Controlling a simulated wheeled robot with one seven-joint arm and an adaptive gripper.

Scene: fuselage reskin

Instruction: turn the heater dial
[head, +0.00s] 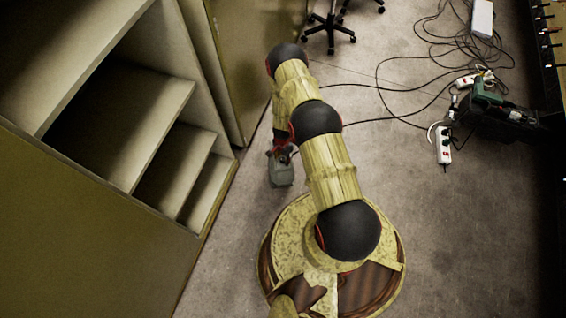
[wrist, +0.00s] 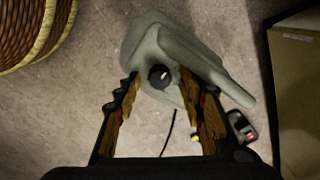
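The grey heater (wrist: 190,50) stands on the floor and fills the upper middle of the wrist view. Its round black dial (wrist: 159,76) has a small light mark and faces the camera. My gripper (wrist: 160,80) is open, one finger on each side of the dial in the picture, with nothing held. I cannot tell how far the fingertips are above the dial or whether they touch the heater. In the head view the heater (head: 281,174) shows below the end of my arm, beside the cabinet. The dial is hidden there.
An open shelf cabinet (head: 150,115) stands at left, close to the heater. Cables (head: 400,115), a white power strip (head: 443,145) and a green-black tool (head: 487,95) lie at right. In the wrist view, a small dark box with red (wrist: 241,126) lies beside the right finger.

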